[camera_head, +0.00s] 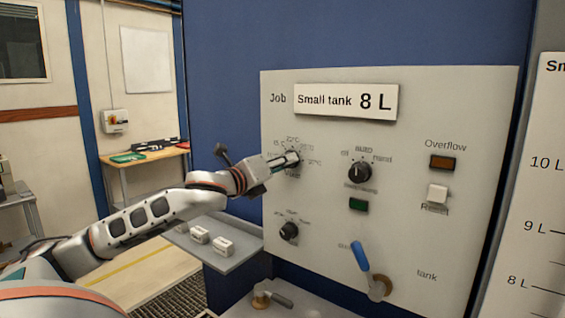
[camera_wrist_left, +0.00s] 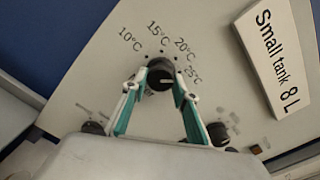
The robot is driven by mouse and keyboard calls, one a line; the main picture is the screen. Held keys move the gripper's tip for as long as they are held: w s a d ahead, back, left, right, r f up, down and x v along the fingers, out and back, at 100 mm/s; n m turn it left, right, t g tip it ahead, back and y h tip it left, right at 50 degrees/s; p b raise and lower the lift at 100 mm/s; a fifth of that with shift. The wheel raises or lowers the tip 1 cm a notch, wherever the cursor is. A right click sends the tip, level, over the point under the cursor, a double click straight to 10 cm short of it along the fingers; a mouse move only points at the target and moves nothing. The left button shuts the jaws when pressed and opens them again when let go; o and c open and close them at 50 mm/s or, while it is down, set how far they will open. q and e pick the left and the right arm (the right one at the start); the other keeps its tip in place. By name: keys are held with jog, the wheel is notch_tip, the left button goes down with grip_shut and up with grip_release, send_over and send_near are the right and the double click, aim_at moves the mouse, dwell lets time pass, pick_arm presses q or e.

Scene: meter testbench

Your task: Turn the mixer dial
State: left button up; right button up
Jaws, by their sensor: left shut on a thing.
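The mixer dial (camera_wrist_left: 160,72) is a round black knob on the pale panel, with marks from 10°C to 25°C around it. My left gripper (camera_wrist_left: 159,85) is shut on the dial, one finger on each side of it. In the head view my left gripper (camera_head: 287,161) reaches the panel's upper left and hides most of the dial. A small light mark shows on the knob's face, but I cannot tell clearly which temperature it points at. My right gripper is not in view.
The panel (camera_head: 420,110) also carries a black selector knob (camera_head: 359,172), a lower black knob (camera_head: 289,231), a blue-handled valve (camera_head: 361,256) and a white button (camera_head: 437,194). A grey shelf (camera_head: 245,255) juts out below my left arm. The sign (camera_head: 346,101) reads "Small tank 8 L".

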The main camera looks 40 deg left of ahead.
pick_arm(q)
jog(key=shift+d+r+n, duration=0.1)
jog(key=shift+r+n, duration=0.05)
jog(key=shift+n, duration=4.05)
jog(key=o, duration=1.1)
jog(key=shift+s, duration=0.15)
